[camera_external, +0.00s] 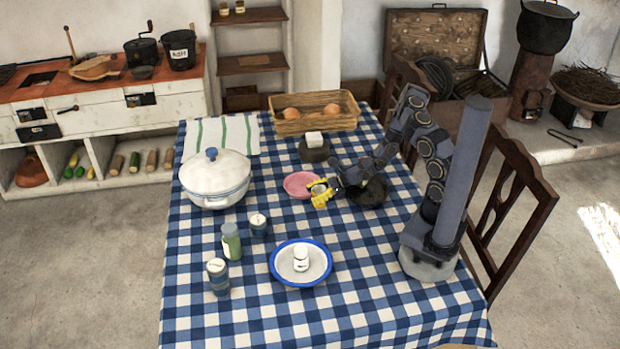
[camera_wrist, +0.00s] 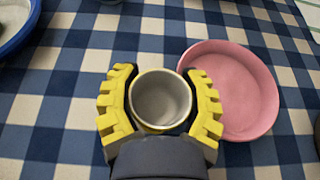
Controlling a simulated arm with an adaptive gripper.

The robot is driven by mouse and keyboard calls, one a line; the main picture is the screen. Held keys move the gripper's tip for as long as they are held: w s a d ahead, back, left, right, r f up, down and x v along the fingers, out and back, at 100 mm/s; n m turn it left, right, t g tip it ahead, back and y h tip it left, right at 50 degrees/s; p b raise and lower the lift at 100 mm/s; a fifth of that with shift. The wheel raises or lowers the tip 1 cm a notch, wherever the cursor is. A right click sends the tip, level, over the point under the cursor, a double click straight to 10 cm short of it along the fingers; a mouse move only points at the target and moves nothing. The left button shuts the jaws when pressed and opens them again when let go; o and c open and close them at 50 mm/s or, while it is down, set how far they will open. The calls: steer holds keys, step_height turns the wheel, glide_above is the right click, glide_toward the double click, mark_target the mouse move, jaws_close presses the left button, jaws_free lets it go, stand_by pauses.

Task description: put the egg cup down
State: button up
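The egg cup (camera_wrist: 160,98) is a small round cup with a pale rim and grey inside, seen from above in the wrist view. My gripper (camera_wrist: 160,104) has its yellow fingers on both sides of it, against its wall, and the cup looks upright. In the external view my gripper (camera_external: 320,193) is low over the checked tablecloth, just in front of the pink dish (camera_external: 300,184). The egg cup shows only small and partly covered there. Whether its foot touches the cloth is hidden.
The pink dish (camera_wrist: 232,90) is close on the right in the wrist view. A blue-rimmed plate (camera_external: 275,272) with a small white jar (camera_external: 301,258) stands nearer the camera. A white tureen (camera_external: 215,181) and several small jars stand left. Cloth between is clear.

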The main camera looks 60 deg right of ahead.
steer(key=shift+c, duration=1)
steer(key=shift+r, duration=0.1)
